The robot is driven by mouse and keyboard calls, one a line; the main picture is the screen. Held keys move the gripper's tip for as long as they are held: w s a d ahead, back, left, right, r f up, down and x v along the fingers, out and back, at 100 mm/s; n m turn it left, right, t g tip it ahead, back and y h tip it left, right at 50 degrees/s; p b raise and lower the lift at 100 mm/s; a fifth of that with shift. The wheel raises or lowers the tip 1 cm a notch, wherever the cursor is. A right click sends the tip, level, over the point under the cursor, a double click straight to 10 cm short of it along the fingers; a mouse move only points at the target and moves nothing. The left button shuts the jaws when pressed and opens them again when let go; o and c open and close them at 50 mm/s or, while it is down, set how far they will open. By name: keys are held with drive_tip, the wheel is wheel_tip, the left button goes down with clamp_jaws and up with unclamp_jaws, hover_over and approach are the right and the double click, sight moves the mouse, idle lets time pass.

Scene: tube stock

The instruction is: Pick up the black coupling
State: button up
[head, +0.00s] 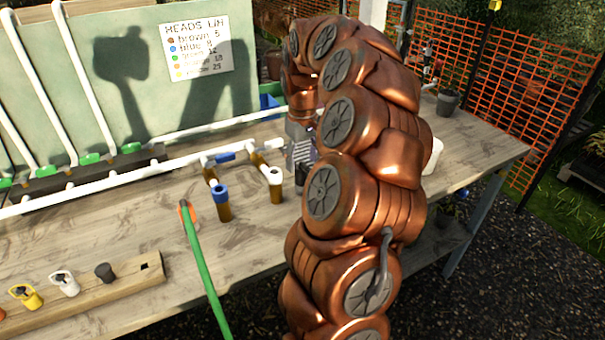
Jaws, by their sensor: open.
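A short black cylinder (300,175), which may be the black coupling, stands on the table just below my gripper (301,150). A dark grey-black round piece (105,271) also sits upright in the wooden rack (130,290) at the lower left; I cannot tell for sure which of the two is the coupling. My gripper is open and points down beside the end of the white pipe. Its fingers are small here and partly hidden by my copper-coloured arm, so contact with the black cylinder cannot be told.
A white pipe (120,180) with tees runs along the table. Brown pieces with a blue collar (220,194) and a white collar (273,176) stand left of my gripper. Yellow and white fittings (64,283) sit in the rack.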

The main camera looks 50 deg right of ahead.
sight(302, 172)
drive_tip(key=shift+a+f+p, duration=0.1)
drive_tip(key=shift+f+p, duration=0.4)
drive_tip(key=shift+f, duration=1.7)
drive_tip(key=c, duration=1.2)
drive_tip(key=shift+c, duration=0.2)
drive_tip(key=shift+r, duration=0.1)
drive_tip(key=shift+r+b, duration=0.55)
drive_tip(key=shift+r, duration=1.15)
drive_tip(key=s+a+b, duration=0.1)
drive_tip(key=s+a, duration=0.3)
drive_tip(key=a, duration=0.3)
drive_tip(key=s+a+r+b, duration=0.1)
drive_tip(key=s+a+b, duration=0.1)
drive_tip(key=s+a, duration=0.2)
drive_tip(key=a, duration=0.2)
drive_tip(key=shift+s+a+r, duration=0.15)
drive_tip(key=shift+a+r, duration=0.1)
drive_tip(key=shift+a, duration=0.1)
drive_tip(key=shift+r+p, duration=0.8)
drive_tip(key=shift+r, duration=1.7)
